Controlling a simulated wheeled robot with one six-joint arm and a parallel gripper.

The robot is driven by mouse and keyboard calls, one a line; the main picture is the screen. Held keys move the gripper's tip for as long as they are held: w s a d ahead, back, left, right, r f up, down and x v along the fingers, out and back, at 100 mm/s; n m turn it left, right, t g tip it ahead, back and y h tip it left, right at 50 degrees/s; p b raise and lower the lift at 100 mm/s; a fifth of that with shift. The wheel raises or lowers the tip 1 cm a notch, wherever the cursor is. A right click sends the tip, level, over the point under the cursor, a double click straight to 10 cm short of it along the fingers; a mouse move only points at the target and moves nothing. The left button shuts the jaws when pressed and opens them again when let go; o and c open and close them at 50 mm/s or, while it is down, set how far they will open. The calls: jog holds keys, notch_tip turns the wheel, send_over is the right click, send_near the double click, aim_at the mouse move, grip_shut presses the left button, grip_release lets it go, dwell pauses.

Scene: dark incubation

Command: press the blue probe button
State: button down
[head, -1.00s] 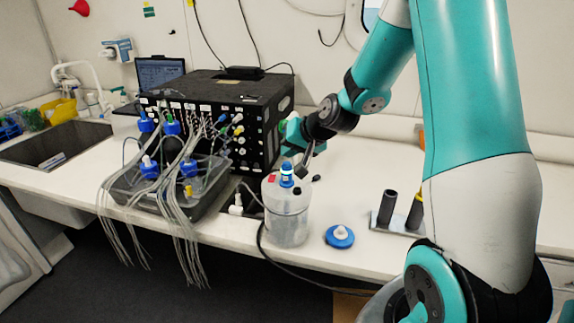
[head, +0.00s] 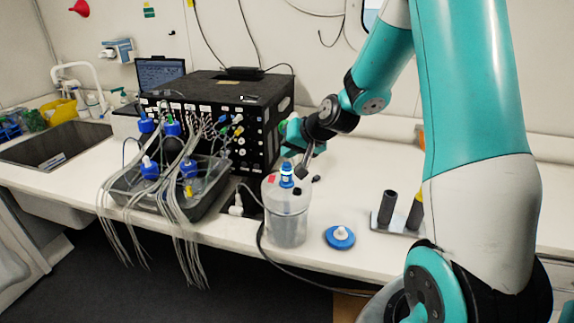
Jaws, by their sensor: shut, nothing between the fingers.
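A blue probe (head: 286,173) with a pale ring stands upright in the top of a translucent bottle (head: 288,212) on the white bench. My gripper (head: 302,175) is shut and empty. Its dark fingertips point down just right of the probe's blue top. I cannot tell whether they touch it. The button itself is too small to make out.
A black instrument box (head: 222,100) with cables stands behind and left. A grey tray (head: 205,198) of tubed blue-capped bottles sits in front of it.

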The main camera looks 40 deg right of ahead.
aim_at(289, 163)
dwell(0.5)
jog(key=shift+f+b, duration=0.45)
jog(key=shift+f+b, duration=0.25)
jog(key=shift+b, duration=0.05)
dwell(0.3)
jog(key=shift+r, duration=0.1)
jog(key=shift+r+p, duration=0.5)
jog(key=shift+r, duration=0.1)
jog(key=shift+r+p, duration=2.25)
jog(key=shift+r, duration=0.75)
